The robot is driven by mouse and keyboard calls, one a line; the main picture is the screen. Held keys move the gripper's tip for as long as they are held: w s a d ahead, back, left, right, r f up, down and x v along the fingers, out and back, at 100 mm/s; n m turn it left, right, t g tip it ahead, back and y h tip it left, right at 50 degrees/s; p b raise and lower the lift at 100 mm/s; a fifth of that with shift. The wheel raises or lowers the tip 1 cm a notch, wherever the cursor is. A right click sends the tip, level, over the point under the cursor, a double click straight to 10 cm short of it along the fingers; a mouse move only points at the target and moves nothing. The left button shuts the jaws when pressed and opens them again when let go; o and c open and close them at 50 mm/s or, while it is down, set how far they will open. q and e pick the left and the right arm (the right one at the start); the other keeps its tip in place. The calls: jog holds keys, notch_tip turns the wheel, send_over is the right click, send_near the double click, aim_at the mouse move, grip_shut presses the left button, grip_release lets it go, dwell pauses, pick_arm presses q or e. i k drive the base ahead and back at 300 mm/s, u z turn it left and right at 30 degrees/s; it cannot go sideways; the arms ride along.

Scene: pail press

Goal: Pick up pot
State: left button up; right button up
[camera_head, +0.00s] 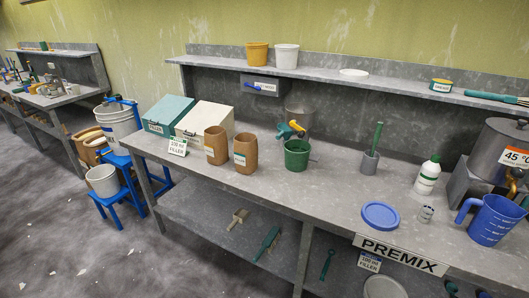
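A large grey metal pot (500,146) with a lid and a "45 °C" label stands at the right end of the workbench, on a raised grey stand. Its right side is cut off by the picture edge, and a blue jug (492,221) stands in front of it. A green pail (296,155) stands in front of these. I cannot tell which vessel is the task's pot. Neither of my grippers is in view.
The workbench (325,195) also holds two brown containers (245,153), a white bottle (428,175), a blue lid (380,216) and a grey holder (368,163). An upper shelf (330,74) runs above. Blue stools (118,208) with buckets stand at left; floor there is partly clear.

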aim_at(296, 151)
jog(key=u, duration=0.05)
jog(key=i, duration=0.7)
jog(key=z, duration=0.65)
jog(key=i, duration=0.4)
jog(key=z, duration=0.4)
